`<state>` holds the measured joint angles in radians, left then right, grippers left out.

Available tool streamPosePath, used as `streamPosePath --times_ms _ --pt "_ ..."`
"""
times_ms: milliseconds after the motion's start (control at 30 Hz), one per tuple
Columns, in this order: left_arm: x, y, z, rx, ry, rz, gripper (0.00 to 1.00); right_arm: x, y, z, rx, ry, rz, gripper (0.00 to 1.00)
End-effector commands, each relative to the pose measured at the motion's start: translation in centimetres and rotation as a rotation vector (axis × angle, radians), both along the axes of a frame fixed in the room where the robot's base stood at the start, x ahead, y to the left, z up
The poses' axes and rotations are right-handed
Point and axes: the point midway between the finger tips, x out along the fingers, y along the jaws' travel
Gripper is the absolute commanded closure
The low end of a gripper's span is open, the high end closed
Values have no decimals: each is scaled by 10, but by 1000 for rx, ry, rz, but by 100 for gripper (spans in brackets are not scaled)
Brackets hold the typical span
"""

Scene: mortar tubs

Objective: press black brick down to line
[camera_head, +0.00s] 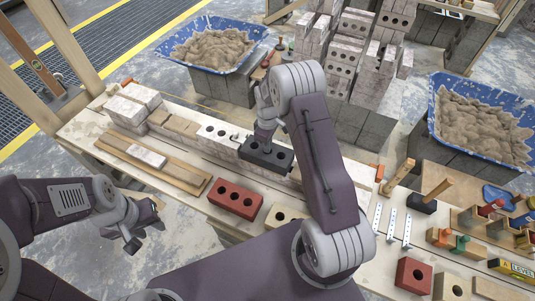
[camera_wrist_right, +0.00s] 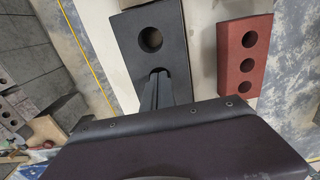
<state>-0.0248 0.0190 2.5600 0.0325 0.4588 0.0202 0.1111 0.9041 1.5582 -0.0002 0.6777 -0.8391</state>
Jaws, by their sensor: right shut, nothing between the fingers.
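The black brick (camera_head: 266,157), with round holes in its top, lies on the pale brick course on the workbench. It also shows in the right wrist view (camera_wrist_right: 184,25). My right gripper (camera_head: 264,134) points down at the black brick, and its shut fingers (camera_wrist_right: 158,76) are over or against its top by one hole. I cannot tell whether they touch it. A thin yellow line (camera_wrist_right: 85,49) runs beside the brick course in the right wrist view, apart from the black brick there. My left gripper (camera_head: 146,236) is open and empty, in front of the bench at left.
A red brick (camera_head: 235,199) and a tan brick (camera_head: 285,216) lie in front of the course. Wooden boards (camera_head: 150,163) lie at left. Blue mortar tubs (camera_head: 165,52) (camera_head: 438,118) stand behind and right. Tools and another red brick (camera_head: 412,276) crowd the bench's right end.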

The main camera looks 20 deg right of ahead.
Motion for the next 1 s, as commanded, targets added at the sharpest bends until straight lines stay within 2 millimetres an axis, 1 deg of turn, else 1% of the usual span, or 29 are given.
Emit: streamPosePath --times_ms 33,300,433,900,1000 --pt "0 0 -1 0 0 0 64 -4 1 -4 2 13 0 100" --pt "0 0 0 0 0 0 64 -4 1 -5 2 14 0 100" --pt "0 0 3 0 0 0 64 -4 1 -2 2 14 0 100" --pt "0 0 43 0 0 0 64 -1 0 47 1 3 0 100" --pt "0 0 45 0 0 0 64 -1 0 50 1 3 0 100"
